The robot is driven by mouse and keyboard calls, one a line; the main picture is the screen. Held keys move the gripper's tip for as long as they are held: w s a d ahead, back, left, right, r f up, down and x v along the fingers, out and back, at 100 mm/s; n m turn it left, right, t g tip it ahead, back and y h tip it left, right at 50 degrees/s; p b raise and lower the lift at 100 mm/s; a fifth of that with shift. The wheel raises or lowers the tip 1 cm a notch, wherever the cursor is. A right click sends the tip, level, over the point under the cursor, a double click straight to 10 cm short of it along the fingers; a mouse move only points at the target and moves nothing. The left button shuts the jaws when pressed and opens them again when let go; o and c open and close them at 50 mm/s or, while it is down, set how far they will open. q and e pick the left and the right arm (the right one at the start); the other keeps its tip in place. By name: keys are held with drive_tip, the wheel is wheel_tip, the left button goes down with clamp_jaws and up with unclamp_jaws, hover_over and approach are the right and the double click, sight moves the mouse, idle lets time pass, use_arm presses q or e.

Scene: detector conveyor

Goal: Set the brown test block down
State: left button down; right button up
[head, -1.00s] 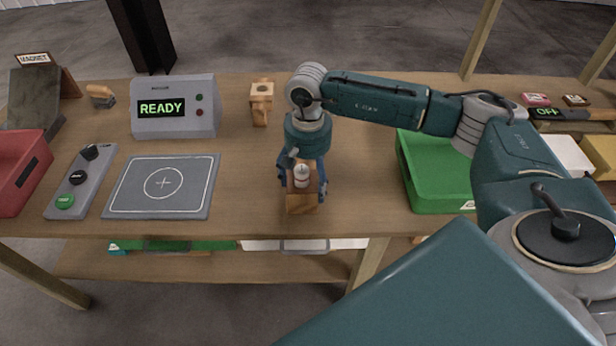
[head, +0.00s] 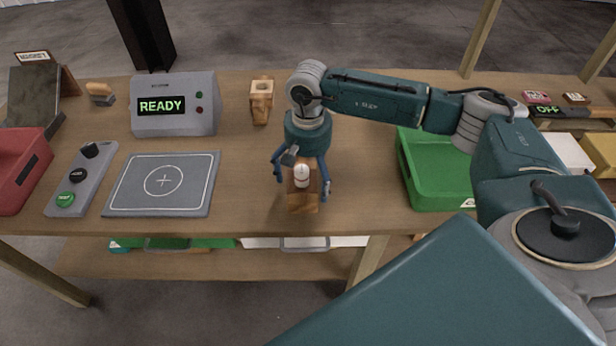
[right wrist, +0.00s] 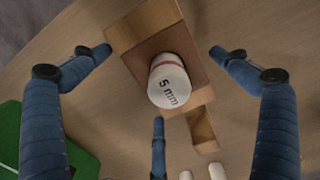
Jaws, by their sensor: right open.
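The brown test block (head: 301,186) has a white knob (head: 302,173) on top. In the right wrist view the brown block (right wrist: 188,42) shows its white knob (right wrist: 168,84) marked "5 mm". It rests upright on a lighter wooden stand (head: 301,212) near the table's front edge; the stand also shows in the right wrist view (right wrist: 203,130). My right gripper (head: 302,187) is above and around the block. Its blue fingers are open, with gaps to the block on both sides. My left gripper is not in view.
A grey plate with a circled cross (head: 163,185) lies left, beside a button panel (head: 80,180) and a box reading READY (head: 175,105). A second wooden stand (head: 261,102) stands behind. A green tray (head: 440,195) is right and a red bin (head: 22,170) far left.

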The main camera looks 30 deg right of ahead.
wheel_tip(320, 180, up, 12)
drive_tip(key=b, duration=0.3)
drive_tip(key=shift+f, duration=0.25)
drive_tip(key=shift+f, duration=0.1)
